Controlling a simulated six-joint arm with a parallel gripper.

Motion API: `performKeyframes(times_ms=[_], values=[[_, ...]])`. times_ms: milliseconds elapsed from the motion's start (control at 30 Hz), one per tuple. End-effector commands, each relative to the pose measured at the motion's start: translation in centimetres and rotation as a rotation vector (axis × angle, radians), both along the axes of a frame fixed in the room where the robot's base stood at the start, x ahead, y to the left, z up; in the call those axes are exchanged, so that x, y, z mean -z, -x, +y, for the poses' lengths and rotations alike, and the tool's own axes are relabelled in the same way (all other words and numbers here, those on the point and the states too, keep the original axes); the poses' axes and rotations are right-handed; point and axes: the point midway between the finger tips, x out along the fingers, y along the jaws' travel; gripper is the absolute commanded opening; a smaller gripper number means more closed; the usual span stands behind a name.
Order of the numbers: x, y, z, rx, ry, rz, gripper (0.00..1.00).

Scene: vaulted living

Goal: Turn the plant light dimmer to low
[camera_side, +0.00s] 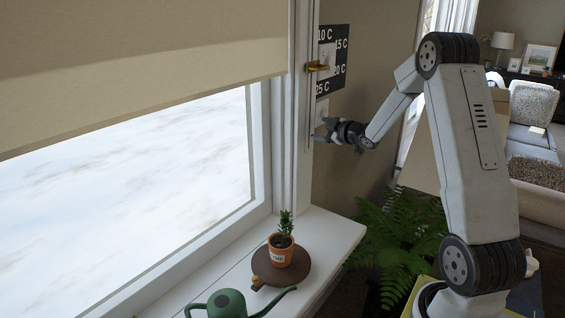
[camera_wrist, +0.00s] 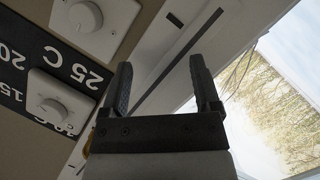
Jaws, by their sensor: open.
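A white plate with a round knob, apparently the dimmer (camera_wrist: 85,17), is on the bare wall at the top of the wrist view. In the side view this plate (camera_side: 322,110) is just below the black temperature panel, partly hidden by the window frame. I see no readable label or clear pointer on its knob. My gripper (camera_wrist: 160,62) is open and empty, its two fingers apart and touching no knob. In the side view my gripper (camera_side: 320,130) is close to the plate, near the window frame's edge.
A second white knob plate (camera_wrist: 58,103) sits on the black panel marked in degrees C. A brass fitting (camera_side: 317,67) juts from the window frame. A potted plant (camera_side: 281,246) on a brown round base and a green watering can (camera_side: 226,304) stand on the sill (camera_side: 335,228). A fern (camera_side: 400,230) grows below.

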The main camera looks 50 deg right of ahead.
Motion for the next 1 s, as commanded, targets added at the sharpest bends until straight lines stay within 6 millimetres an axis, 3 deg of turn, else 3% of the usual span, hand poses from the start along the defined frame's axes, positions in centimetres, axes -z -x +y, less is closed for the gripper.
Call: performKeyframes(times_ms=[33, 100, 333, 667, 1000], values=[[-0.1, 0.7, -1.9, -0.01, 0.036, -0.028, 0.8], [-0.5, 1.6, -3.9, -0.038, 0.091, -0.066, 0.8], [-1.1, 4.3, -7.7, -0.11, 0.21, -0.146, 0.8], [-1.3, 4.9, -8.3, -0.13, 0.236, -0.163, 0.8], [-1.2, 2.8, -8.5, -0.132, 0.235, -0.162, 0.8]])
